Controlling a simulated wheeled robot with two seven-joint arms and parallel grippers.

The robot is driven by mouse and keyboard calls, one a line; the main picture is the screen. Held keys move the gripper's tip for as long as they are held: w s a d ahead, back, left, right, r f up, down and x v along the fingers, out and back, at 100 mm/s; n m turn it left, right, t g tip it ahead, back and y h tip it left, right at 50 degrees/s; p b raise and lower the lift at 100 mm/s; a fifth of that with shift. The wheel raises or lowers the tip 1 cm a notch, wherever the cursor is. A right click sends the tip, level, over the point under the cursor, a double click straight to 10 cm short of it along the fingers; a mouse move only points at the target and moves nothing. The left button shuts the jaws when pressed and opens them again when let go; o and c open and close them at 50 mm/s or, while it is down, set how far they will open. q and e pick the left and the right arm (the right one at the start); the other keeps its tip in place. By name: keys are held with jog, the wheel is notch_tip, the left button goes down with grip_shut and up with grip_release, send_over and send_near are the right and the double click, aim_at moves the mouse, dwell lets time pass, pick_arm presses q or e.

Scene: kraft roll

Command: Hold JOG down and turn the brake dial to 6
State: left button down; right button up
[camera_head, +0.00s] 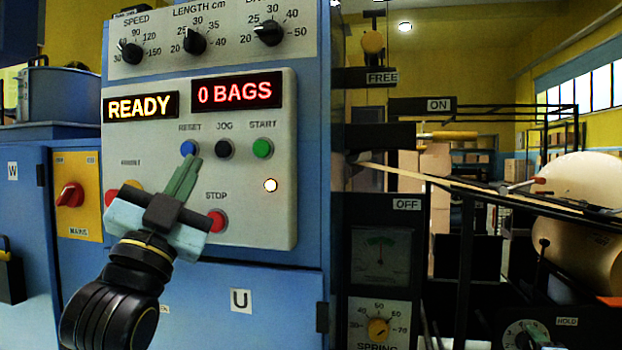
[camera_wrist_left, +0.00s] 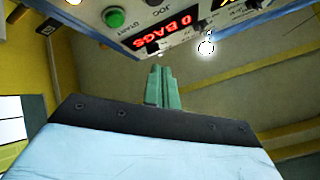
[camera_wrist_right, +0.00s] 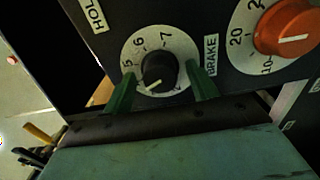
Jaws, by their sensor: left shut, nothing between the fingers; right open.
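The black JOG button (camera_head: 224,148) sits between blue RESET and green START on the panel. My left gripper (camera_head: 191,161) is shut and empty; its tips appear just below RESET, left of and below JOG. Its closed fingers (camera_wrist_left: 160,87) point toward the panel in the left wrist view; I cannot tell whether they touch it. The brake dial (camera_wrist_right: 158,72) has a black knob, its white mark pointing lower left, away from 6. My right gripper (camera_wrist_right: 162,90) is open with one finger on each side of the knob, without a visible grip. The dial also shows in the head view (camera_head: 520,335).
Near JOG are the RESET button (camera_head: 189,147), START button (camera_head: 262,148) and red STOP button (camera_head: 217,220). The displays read READY and 0 BAGS. An orange knob (camera_wrist_right: 287,27) stands right of the brake dial. A big kraft roll (camera_head: 580,220) is at the right.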

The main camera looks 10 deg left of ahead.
aim_at(223, 149)
pick_arm(q)
jog(key=a+r+n+y, duration=0.1)
jog(key=a+r+y, duration=0.1)
jog(key=shift+a+r+g+y, duration=0.3)
jog(key=shift+y, duration=0.1)
jog(key=shift+w, duration=4.35)
jog(key=shift+w, duration=0.1)
jog(key=shift+w, duration=0.3)
